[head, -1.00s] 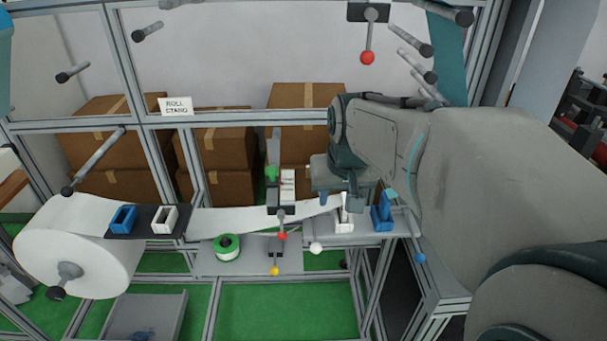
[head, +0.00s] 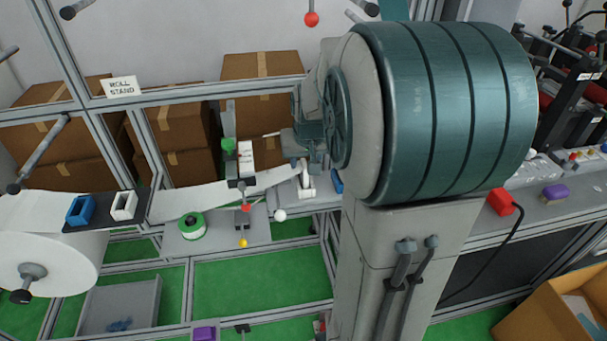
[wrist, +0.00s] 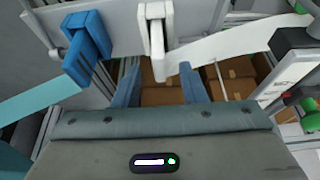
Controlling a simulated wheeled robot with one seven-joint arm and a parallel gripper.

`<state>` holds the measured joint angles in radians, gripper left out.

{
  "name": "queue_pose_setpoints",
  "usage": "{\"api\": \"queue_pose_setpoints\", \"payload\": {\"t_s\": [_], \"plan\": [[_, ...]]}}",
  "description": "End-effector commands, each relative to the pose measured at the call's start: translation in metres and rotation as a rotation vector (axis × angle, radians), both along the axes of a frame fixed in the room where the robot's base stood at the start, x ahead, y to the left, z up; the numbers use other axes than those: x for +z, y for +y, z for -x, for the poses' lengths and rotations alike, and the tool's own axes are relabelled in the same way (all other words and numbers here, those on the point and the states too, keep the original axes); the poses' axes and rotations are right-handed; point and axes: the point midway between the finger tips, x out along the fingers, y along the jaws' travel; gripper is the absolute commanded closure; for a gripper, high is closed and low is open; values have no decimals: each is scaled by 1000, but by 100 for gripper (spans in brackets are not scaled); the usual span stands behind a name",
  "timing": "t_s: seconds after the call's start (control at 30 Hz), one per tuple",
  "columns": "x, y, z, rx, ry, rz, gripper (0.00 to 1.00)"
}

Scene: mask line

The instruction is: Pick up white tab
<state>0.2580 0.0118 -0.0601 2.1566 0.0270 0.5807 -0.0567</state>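The white tab (wrist: 157,38) is an upright-looking white lever on a grey plate, at the top middle of the wrist view. In the head view the white tab (head: 307,187) stands at the right end of the white web. A blue tab (wrist: 84,45) is beside it on the left in the wrist view. My gripper (wrist: 160,76) is open, its two blue-grey fingers apart, with the tab's lower end in line with the gap. In the head view my gripper (head: 300,160) is just above the tab. I cannot tell whether they touch.
The white web (head: 215,197) runs from a large roll (head: 50,262) on the left. A black plate with a blue holder (head: 80,210) and a white holder (head: 124,205) is near it. A green-rimmed spool (head: 191,226) and a red knob (head: 246,208) are close by.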

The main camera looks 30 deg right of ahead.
Motion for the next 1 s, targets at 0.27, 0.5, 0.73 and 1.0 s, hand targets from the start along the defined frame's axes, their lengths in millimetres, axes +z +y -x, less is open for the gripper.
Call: {"api": "queue_pose_setpoints", "payload": {"t_s": [0.27, 0.5, 0.73, 1.0], "plan": [[-28, -4, -10, 1, 1, 0, 62], [-29, -4, -11, 1, 0, -1, 62], [-29, -4, -11, 1, 0, 0, 100], [-27, -4, -11, 1, -1, 1, 100]]}}
